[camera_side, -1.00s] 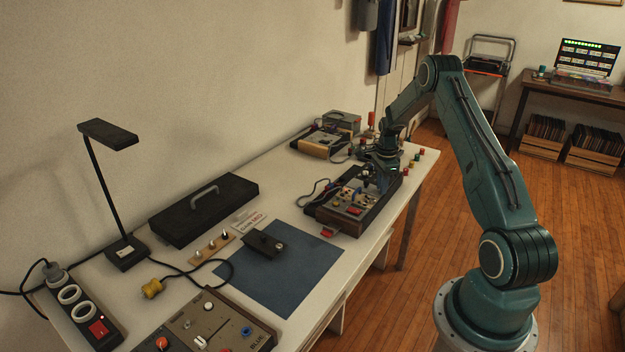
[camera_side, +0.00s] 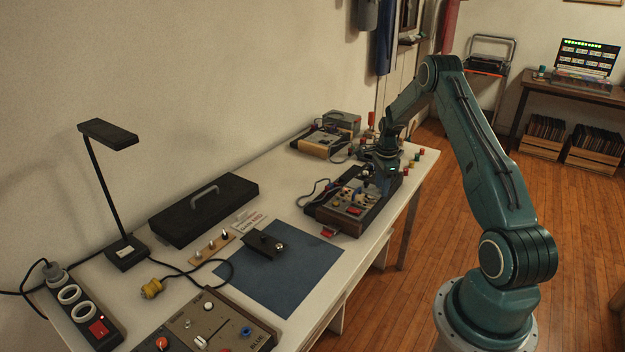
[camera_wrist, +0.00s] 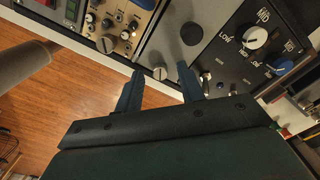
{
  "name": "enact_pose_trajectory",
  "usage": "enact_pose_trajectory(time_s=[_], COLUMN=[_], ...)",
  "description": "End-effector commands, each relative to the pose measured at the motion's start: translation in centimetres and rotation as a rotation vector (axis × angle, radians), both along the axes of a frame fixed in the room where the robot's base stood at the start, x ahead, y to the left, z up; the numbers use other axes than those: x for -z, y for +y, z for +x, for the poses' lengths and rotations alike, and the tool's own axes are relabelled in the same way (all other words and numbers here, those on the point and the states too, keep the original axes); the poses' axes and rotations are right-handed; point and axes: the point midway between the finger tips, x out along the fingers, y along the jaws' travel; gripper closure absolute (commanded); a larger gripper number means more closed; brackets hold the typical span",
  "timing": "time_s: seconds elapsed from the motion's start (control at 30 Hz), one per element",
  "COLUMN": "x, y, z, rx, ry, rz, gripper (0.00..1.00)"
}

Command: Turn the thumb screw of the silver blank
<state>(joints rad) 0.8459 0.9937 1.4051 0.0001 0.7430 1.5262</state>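The silver blank (camera_wrist: 170,50) is a plain light panel in the synth case, between a cream module and a black module in the wrist view. Its thumb screw (camera_wrist: 160,73) is a small round light head near the panel's edge closest to me. My gripper (camera_wrist: 158,78) is open, with one blue finger on each side of the screw and visible gaps to it. I cannot tell the fingers' height above the panel. In the side view my gripper (camera_side: 384,186) is over the far part of the synth case (camera_side: 352,222), and the screw is not discernible there.
The cream module (camera_wrist: 118,25) carries several knobs left of the blank. The black module (camera_wrist: 235,65) on the right has a white knob (camera_wrist: 255,38) and a blue knob (camera_wrist: 283,66). A blue mat (camera_side: 290,285) has bare room in front of the case.

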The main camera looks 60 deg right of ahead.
Motion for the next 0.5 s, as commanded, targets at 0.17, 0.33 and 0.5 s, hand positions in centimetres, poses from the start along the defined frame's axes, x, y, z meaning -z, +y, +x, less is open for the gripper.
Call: enact_pose_trajectory(time_s=[0.17, 0.33, 0.5], x=[-0.3, -1.5, -3.7], y=[0.0, 0.0, -0.1], z=[0.0, 0.0, 0.1], rx=[0.0, 0.0, 0.0], ry=[-0.001, -0.001, -0.002], rz=[-0.001, -0.001, -0.002], gripper=[0.61, 0.61, 0.61])
